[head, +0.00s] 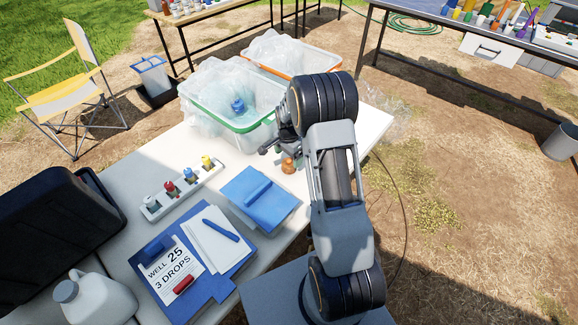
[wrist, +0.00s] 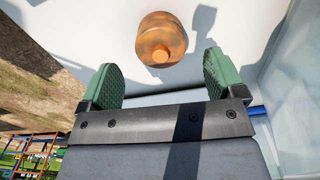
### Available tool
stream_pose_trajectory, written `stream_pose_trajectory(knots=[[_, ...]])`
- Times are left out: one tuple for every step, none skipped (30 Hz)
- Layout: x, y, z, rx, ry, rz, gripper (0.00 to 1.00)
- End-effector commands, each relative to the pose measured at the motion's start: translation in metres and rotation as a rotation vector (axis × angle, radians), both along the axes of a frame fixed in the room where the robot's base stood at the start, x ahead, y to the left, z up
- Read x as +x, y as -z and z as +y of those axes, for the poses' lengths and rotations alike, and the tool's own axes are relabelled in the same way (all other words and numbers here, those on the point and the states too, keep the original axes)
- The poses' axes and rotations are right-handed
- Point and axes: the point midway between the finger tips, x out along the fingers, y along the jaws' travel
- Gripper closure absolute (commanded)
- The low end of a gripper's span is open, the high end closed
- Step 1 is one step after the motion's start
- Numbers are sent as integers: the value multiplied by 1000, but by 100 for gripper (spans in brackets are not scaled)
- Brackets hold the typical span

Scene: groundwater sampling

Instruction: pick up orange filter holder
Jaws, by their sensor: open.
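The orange filter holder (head: 289,166) is a small round piece on the white table, to the right of the blue case in the head view. In the wrist view the filter holder (wrist: 161,40) lies just beyond the fingertips, between their lines but a little ahead of them. My gripper (wrist: 160,75) is open, with two green ribbed fingers and nothing between them. In the head view my gripper (head: 272,148) is partly hidden by my arm, close above the table by the holder.
A clear bin with a green rim (head: 240,128) stands close behind the holder. A blue case (head: 258,200), a white rack with small bottles (head: 183,190) and a clipboard (head: 205,262) lie to the left. The table's right edge is near.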

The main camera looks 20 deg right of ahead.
Motion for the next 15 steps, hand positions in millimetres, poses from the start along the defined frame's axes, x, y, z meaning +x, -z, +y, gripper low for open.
stream_pose_trajectory(knots=[[0, 2, 0, 0, 0, 0, 12], [0, 3, 0, 0, 0, 0, 12], [0, 5, 0, 0, 0, -1, 12], [0, 6, 0, 0, -1, 0, 12], [0, 8, 0, 0, -1, 0, 12], [0, 13, -1, 0, -1, 2, 12], [0, 16, -1, 1, 0, 3, 12], [0, 20, -1, 0, 0, 2, 12], [0, 26, -2, 1, 0, 4, 12], [0, 30, -2, 1, -1, 3, 12], [0, 34, -3, 0, -1, 2, 12], [0, 40, -3, 1, -1, 1, 12], [0, 43, -3, 0, -1, 2, 12], [0, 47, -3, 0, -1, 2, 12], [1, 50, -3, 0, -1, 0, 12]])
